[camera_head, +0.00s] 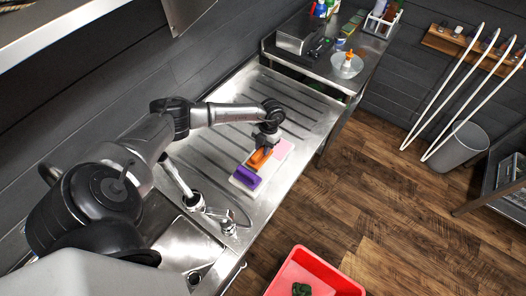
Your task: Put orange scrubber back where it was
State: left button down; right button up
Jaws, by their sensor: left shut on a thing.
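The orange scrubber (259,158) is at my left gripper (264,146), which is shut on it. Both are over a pale pink and white mat (281,151) on the ribbed steel drainboard. A purple scrubber (246,177) sits on the near end of the mat, just beside the orange one. I cannot tell whether the orange scrubber touches the mat or is held slightly above it. The fingertips are small and partly hidden by the wrist. My right gripper does not show.
A sink with a tap (228,222) lies on the near side of the drainboard. A red crate (340,280) with a dark green item stands on the floor. A side table at the back holds a bowl (346,66), a metal box (297,35) and bottles. The ribbed drainboard beyond the mat is clear.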

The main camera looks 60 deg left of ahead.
pick_arm(q)
jog(key=shift+f+p, duration=0.4)
jog(key=shift+f, duration=1.5)
jog(key=shift+a+f, duration=0.1)
jog(key=shift+f, duration=0.05)
jog(key=shift+f, duration=0.1)
jog(key=c, duration=0.9)
grip_release()
jog(key=shift+w+r, duration=0.1)
jog(key=shift+r, duration=0.2)
jog(key=shift+b+v, duration=1.5)
jog(key=shift+v, duration=4.3)
